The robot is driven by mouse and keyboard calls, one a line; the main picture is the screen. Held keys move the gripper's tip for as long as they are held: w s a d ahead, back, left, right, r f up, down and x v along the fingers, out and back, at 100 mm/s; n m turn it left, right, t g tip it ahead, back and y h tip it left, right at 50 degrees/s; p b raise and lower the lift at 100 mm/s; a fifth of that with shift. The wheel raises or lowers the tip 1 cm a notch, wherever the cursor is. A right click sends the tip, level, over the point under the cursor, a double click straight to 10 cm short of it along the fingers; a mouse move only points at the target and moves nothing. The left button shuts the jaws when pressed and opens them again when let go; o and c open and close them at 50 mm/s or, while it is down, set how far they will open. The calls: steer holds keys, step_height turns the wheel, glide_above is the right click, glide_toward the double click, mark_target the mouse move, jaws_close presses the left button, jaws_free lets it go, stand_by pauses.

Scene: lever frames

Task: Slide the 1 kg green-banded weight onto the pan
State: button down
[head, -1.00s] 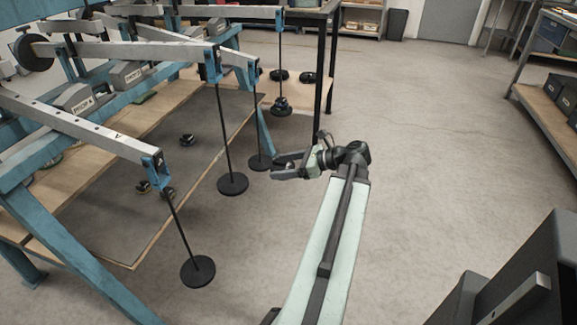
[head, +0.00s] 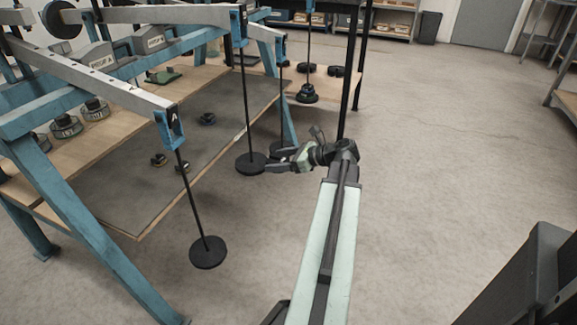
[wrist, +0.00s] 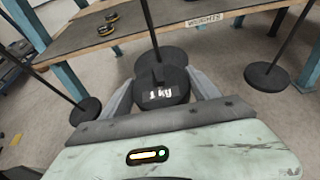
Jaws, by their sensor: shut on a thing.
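My gripper (wrist: 160,97) is shut on a dark round slotted weight (wrist: 168,97) marked 1 kg, seen upside down in the wrist view. Its green band is hidden. A black pan (wrist: 178,56) on a thin rod lies just beyond the weight, partly covered by it. I cannot tell whether they touch or whether the rod is in the slot. In the head view my gripper (head: 272,164) is close beside the hanging pan (head: 250,164), at its right. The held weight is hard to make out there.
Other pans hang at the front left (head: 208,252) and at the right in the wrist view (wrist: 267,76). A stack of weights (head: 307,94) hangs farther back. Loose weights lie on the bench mat (head: 130,195). Blue frame legs (head: 85,240) stand at left; open floor lies at right.

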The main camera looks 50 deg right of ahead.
mark_target(252, 162)
steer(key=shift+w, duration=0.2)
steer(key=shift+w, duration=0.1)
steer(key=shift+w+a+f, duration=0.1)
steer(key=shift+w+a, duration=0.2)
steer(key=shift+w, duration=0.7)
steer(key=shift+w+a, duration=0.25)
steer(key=shift+w, duration=0.75)
steer(key=shift+w+a, duration=0.1)
steer(key=shift+w, duration=0.35)
steer(key=shift+w+a, duration=0.15)
steer(key=shift+w, duration=0.45)
steer(key=shift+w+a, duration=0.15)
steer(key=shift+w, duration=0.4)
steer(key=shift+w+a, duration=0.2)
steer(key=shift+w, duration=0.85)
steer(key=shift+f+b, duration=0.4)
steer(key=shift+f, duration=0.05)
